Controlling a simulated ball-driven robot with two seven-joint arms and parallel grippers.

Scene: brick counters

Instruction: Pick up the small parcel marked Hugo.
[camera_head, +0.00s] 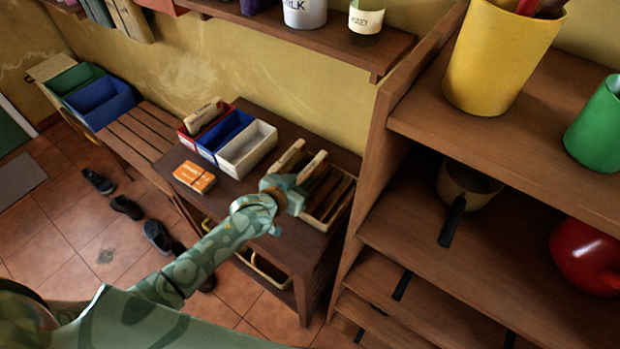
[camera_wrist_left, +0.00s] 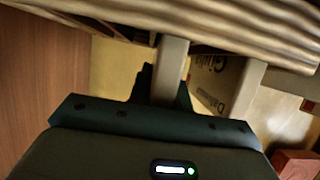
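No name "Hugo" can be read in either view. A small orange parcel (camera_head: 194,177) with a pale label lies on the dark wooden table, left of my left gripper; its writing is too small to read. My left gripper (camera_head: 289,186) is over the table at the wooden rack (camera_head: 318,218). In the left wrist view its two pale fingers (camera_wrist_left: 207,80) stand apart with nothing clearly held. A brown card or box (camera_wrist_left: 217,78) with a name like "Giulia" shows between and behind them. Whether they touch it, I cannot tell. My right gripper is not in view.
Red, blue and white bins (camera_head: 247,148) stand at the table's back. A wooden shelf unit (camera_head: 415,200) with a yellow cup (camera_head: 497,55) and a pot (camera_head: 468,185) rises close on the right. A wall shelf (camera_head: 330,38) hangs above. Shoes (camera_head: 127,207) lie on the floor.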

